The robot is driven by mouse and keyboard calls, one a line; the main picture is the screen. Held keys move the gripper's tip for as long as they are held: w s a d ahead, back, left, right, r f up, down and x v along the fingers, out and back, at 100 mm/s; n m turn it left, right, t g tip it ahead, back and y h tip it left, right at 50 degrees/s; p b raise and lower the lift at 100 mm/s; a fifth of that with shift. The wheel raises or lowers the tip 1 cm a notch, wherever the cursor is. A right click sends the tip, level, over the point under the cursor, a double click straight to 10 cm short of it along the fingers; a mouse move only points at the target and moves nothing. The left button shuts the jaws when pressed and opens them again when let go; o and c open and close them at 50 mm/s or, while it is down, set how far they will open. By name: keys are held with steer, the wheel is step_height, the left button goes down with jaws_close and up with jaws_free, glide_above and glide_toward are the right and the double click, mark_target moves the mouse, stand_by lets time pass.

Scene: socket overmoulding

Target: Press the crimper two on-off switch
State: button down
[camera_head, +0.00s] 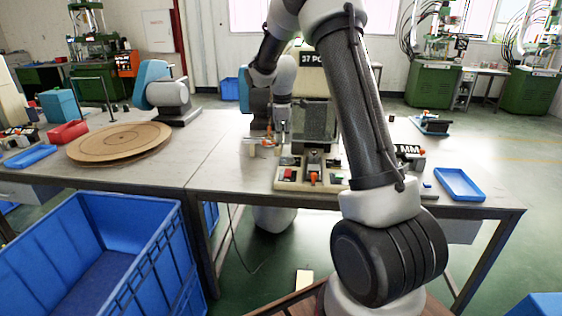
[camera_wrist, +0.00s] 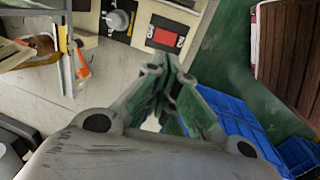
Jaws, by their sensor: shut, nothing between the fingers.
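The on-off switch is a red rocker in a black housing (camera_wrist: 165,37) on a cream panel, at the top middle of the wrist view. A grey round knob (camera_wrist: 118,20) sits left of it. No label shows whether this is crimper two. My gripper (camera_wrist: 171,62) is shut and empty, its fingertips just below the red switch in the picture; I cannot tell whether they touch. In the head view, my gripper (camera_head: 283,130) hangs over the table near a cream control base (camera_head: 290,186) with small red and green parts.
The grey table (camera_head: 225,160) carries a round wooden disc (camera_head: 120,141) at left and a small blue tray (camera_head: 459,184) at right. A large blue crate (camera_head: 150,262) stands front left.

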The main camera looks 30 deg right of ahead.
mark_target(288, 173)
steer(key=shift+w, duration=0.15)
steer(key=f, duration=0.4)
steer(key=w+d+f, duration=0.1)
steer(key=f, duration=0.4)
steer(key=w+f, duration=0.1)
steer(key=f, duration=0.3)
steer(key=shift+w+d+f, duration=0.2)
steer(key=shift+d+f, duration=0.1)
steer(key=shift+d, duration=0.1)
steer(key=shift+w+d+f+g+y, duration=0.15)
steer(key=shift+w+f+g+y, duration=0.05)
steer(key=shift+f+g+y, duration=0.15)
steer(key=shift+s, duration=0.1)
